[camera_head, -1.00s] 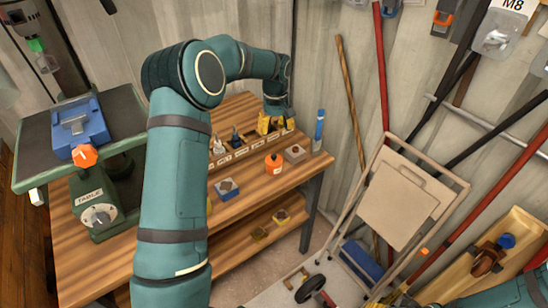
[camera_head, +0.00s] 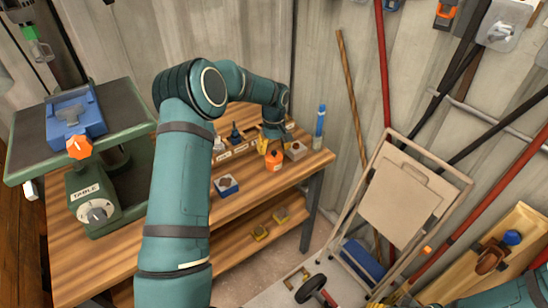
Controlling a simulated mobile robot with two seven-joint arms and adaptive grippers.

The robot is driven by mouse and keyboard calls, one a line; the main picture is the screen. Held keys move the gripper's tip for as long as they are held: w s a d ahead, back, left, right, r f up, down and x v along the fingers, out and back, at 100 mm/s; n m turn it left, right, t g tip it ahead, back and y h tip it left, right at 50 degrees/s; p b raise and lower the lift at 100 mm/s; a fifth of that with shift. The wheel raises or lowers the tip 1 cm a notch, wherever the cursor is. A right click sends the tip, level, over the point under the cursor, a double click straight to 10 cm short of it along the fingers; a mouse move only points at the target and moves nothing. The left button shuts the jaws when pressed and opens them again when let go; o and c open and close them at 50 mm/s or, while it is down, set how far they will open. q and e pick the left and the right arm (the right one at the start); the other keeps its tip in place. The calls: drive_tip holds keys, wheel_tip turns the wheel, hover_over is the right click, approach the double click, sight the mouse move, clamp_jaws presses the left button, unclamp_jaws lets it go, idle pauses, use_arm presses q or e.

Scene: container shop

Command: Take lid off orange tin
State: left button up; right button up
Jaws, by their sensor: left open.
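The orange tin (camera_head: 274,161) stands upright on the wooden workbench top, near its right end. My left gripper (camera_head: 273,147) points down right above the tin, its yellow fingers spread at the tin's top. The fingers hide the lid, and I cannot tell whether they touch it. Nothing is held in the left gripper. My right arm shows at the bottom right corner. Only a small yellowish part at the bottom edge may belong to its gripper, too cut off to read.
A grey-brown block (camera_head: 295,151) sits close right of the tin, and a blue-and-white bottle (camera_head: 319,127) stands behind it. A blue box (camera_head: 227,186) lies at the front left. A labelled rack (camera_head: 237,149) stands behind.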

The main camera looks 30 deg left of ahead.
use_arm(q)
wheel_tip(320, 180, down, 3)
drive_tip(key=shift+r, duration=0.3)
drive_tip(key=shift+c, duration=0.2)
drive_tip(key=c, duration=0.9)
